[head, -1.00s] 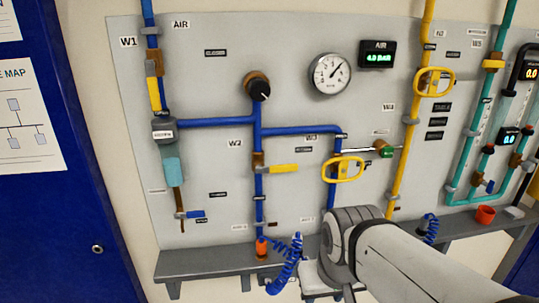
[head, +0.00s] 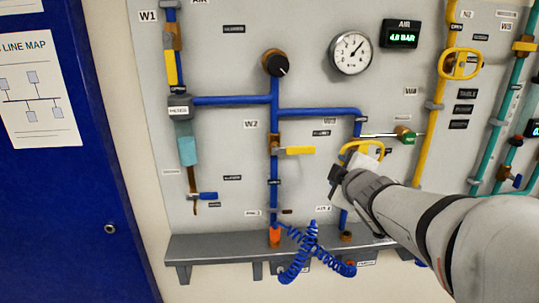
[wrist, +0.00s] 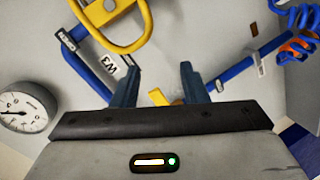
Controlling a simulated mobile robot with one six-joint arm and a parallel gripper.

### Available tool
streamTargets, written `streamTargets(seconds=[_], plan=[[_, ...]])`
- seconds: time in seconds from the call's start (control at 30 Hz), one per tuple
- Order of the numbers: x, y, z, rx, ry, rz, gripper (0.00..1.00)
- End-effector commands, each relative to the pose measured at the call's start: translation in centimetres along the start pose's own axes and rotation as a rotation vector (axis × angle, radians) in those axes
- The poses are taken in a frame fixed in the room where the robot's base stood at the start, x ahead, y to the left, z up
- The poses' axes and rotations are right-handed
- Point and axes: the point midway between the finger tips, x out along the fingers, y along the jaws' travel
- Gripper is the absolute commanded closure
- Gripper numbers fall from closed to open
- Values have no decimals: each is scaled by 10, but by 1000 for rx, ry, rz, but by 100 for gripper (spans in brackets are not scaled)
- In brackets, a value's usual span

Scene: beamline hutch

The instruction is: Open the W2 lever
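The W2 lever (head: 300,150) is a yellow handle on a brown valve on the vertical blue pipe (head: 275,200). It points right, level and across the pipe, beside the W2 label (head: 251,124). My gripper (head: 334,180) is right of and below the lever in the head view, in front of the panel near the W3 handle. In the wrist view its two dark fingers (wrist: 160,85) are apart. A short yellow piece, apparently the W2 lever (wrist: 158,97), shows between them, partly hidden by the gripper body. I cannot tell whether they touch it.
The yellow W3 loop handle (head: 362,150) is close to my gripper, partly hidden behind it; it also shows in the wrist view (wrist: 115,25). A grey shelf (head: 215,246) runs below, with a coiled blue hose (head: 312,250). A gauge (head: 351,52) is above.

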Motion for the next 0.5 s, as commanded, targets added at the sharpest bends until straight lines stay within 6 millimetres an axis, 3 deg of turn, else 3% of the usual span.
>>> streamTargets(seconds=[0.03, 0.2, 0.5], plan=[[9, 0, -4, -90, 75, 32, 60], [15, 4, -32, -343, 311, 117, 60], [17, 2, -54, -487, 472, 166, 60]])
